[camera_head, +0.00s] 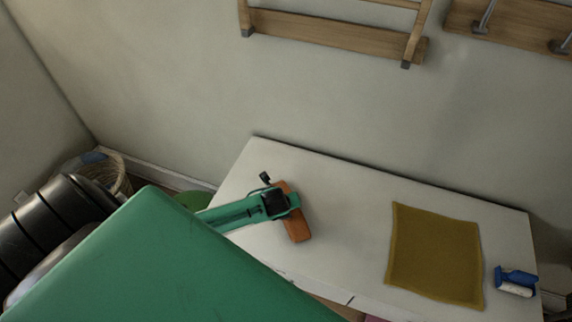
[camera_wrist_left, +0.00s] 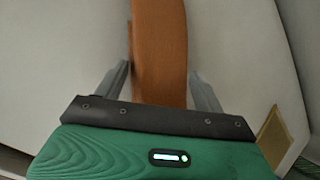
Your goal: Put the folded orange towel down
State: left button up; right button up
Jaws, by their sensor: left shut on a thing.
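The folded orange towel (camera_head: 297,226) is a narrow orange-brown strip over the left part of the white table (camera_head: 345,190). My left gripper (camera_head: 286,200) is shut on it from above. In the left wrist view the towel (camera_wrist_left: 160,40) runs between the two grey fingers of the gripper (camera_wrist_left: 163,80), with its long end pointing away. I cannot tell whether the towel touches the tabletop. My right gripper is in neither view.
A mustard cloth (camera_head: 435,255) lies flat on the table's right half. A blue-and-white item (camera_head: 516,281) sits at the right end. The tabletop between towel and cloth is clear. A wicker basket (camera_head: 118,175) stands in the corner. A wooden rack (camera_head: 335,35) hangs above.

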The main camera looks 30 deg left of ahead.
pick_arm(q)
jog(key=o, duration=1.1)
jog(key=shift+o, duration=0.2)
jog(key=shift+s+r, duration=0.1)
jog(key=shift+r, duration=0.05)
jog(key=b+v, duration=0.2)
jog(key=v, duration=0.9)
jog(key=shift+r, duration=0.35)
jog(key=shift+s, duration=0.1)
jog(key=shift+s, duration=0.1)
